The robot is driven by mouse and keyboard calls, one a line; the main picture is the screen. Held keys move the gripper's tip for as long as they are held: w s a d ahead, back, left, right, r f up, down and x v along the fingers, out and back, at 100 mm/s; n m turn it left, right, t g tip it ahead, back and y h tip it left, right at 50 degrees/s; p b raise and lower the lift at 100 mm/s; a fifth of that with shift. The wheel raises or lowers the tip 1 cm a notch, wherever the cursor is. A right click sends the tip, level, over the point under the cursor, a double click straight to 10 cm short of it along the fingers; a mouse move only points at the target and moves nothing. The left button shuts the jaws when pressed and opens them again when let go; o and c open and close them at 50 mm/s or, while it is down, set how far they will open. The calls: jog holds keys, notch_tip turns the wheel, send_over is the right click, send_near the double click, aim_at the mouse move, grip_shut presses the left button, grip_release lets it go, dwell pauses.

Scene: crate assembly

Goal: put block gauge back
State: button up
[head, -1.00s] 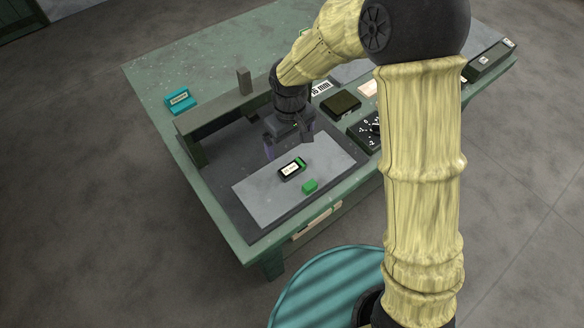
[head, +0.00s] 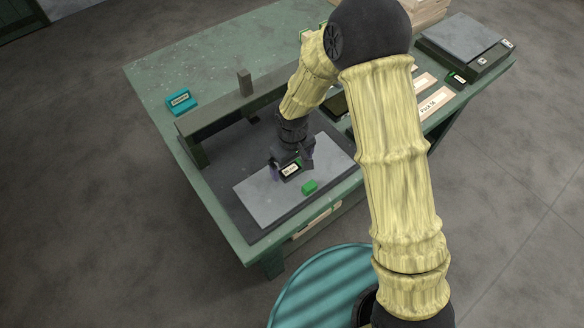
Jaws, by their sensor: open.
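A small black block with a white label (head: 291,170) lies on the light grey plate (head: 262,204) on the bench. Its label is too small to read, so I cannot tell for sure that it is the block gauge. My gripper (head: 290,165) is low over this block, with its open jaws on either side of it. I cannot tell whether the fingers touch it. A teal labelled block (head: 180,101) sits on the bench at the left.
A grey-green beam on posts (head: 225,110) stands behind the plate, with a small upright post (head: 244,82) near it. A scale-like device (head: 465,45) and label cards (head: 433,104) lie on the right. My arm hides the middle right. The bench (head: 150,75) is clear at back left.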

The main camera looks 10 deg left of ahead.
aim_at(292, 168)
jog(key=shift+f, duration=0.75)
jog(key=c, duration=1.3)
notch_tip(292, 168, up, 10)
jog(key=shift+r+b, duration=0.1)
jog(key=shift+b, duration=0.3)
